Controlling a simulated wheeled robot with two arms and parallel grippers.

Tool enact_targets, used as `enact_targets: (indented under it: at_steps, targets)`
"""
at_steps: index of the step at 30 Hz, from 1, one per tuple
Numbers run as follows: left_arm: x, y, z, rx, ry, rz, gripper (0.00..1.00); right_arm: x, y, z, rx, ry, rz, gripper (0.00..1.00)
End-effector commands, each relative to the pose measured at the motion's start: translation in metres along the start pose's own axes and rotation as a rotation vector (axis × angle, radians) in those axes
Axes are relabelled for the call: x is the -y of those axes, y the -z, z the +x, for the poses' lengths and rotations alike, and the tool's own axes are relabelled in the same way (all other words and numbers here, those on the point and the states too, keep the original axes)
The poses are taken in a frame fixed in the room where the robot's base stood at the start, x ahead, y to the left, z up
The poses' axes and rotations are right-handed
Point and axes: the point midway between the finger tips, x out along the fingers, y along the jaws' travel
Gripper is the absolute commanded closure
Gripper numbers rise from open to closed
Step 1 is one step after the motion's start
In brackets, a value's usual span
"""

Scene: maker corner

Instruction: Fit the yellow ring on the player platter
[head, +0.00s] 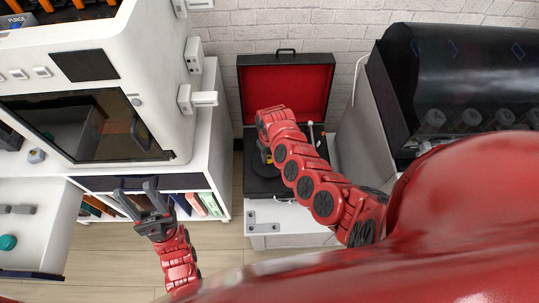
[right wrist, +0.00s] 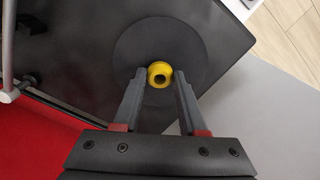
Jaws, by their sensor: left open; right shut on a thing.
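The yellow ring (right wrist: 159,67) is between the fingertips of my right gripper (right wrist: 160,76) in the right wrist view. The gripper is shut on it, and the ring's hole shows. Behind the ring is the round dark platter (right wrist: 128,42) of the player, with the ring near its middle. I cannot tell whether the ring touches the platter. In the head view my right arm covers much of the open player (head: 263,186), and a bit of yellow shows beside the wrist. My left gripper (head: 135,188) is open and empty, in front of the white cabinet.
The player's red-lined lid (head: 285,88) stands open against the brick wall. A white cabinet (head: 218,160) with a machine on top stands left, with an open drawer (head: 35,258). A black-hooded machine (head: 450,75) stands right. Floor is clear between cabinet and player stand (head: 285,220).

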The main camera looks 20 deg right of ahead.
Motion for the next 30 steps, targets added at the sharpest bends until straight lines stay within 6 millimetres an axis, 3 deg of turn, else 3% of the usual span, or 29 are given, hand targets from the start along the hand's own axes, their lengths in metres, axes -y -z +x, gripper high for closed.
enact_targets:
  at_steps: [29, 30]
  targets:
    - [0.0, -0.001, -0.008, 0.0, 0.0, 0.0, 0.5, 0.0, 0.0, 0.012, 0.001, -0.001, 0.0, 1.0]
    - [0.0, -0.001, -0.008, 0.0, 0.0, 0.0, 0.5, 0.0, 0.0, 0.012, 0.001, -0.001, 0.0, 0.57]
